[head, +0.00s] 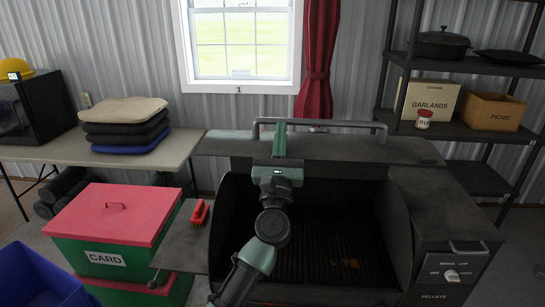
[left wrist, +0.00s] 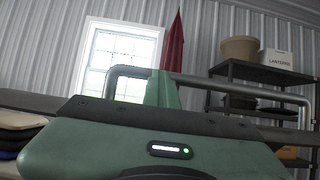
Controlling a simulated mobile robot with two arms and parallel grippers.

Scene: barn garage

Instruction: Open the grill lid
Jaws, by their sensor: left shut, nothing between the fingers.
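The dark grill (head: 440,215) stands in front of me. Its lid (head: 345,148) is raised, and the cooking grate (head: 335,245) shows inside the body. The lid's grey bar handle (head: 345,124) runs along the far top, and it also shows in the left wrist view (left wrist: 215,79). My left gripper (head: 279,130) is over the lid, with its green fingers shut and empty, pointing at the handle's left part. In the left wrist view the fingers (left wrist: 164,88) overlap the bar; I cannot tell whether they touch it. My right gripper is not in view.
A red-handled brush (head: 200,212) lies on the grill's left shelf (head: 172,240). A red-lidded green box (head: 110,225) and a blue bin (head: 45,280) stand to the left. A table with stacked cushions (head: 125,120) is behind them. Shelving (head: 465,130) stands at right, under-window wall behind.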

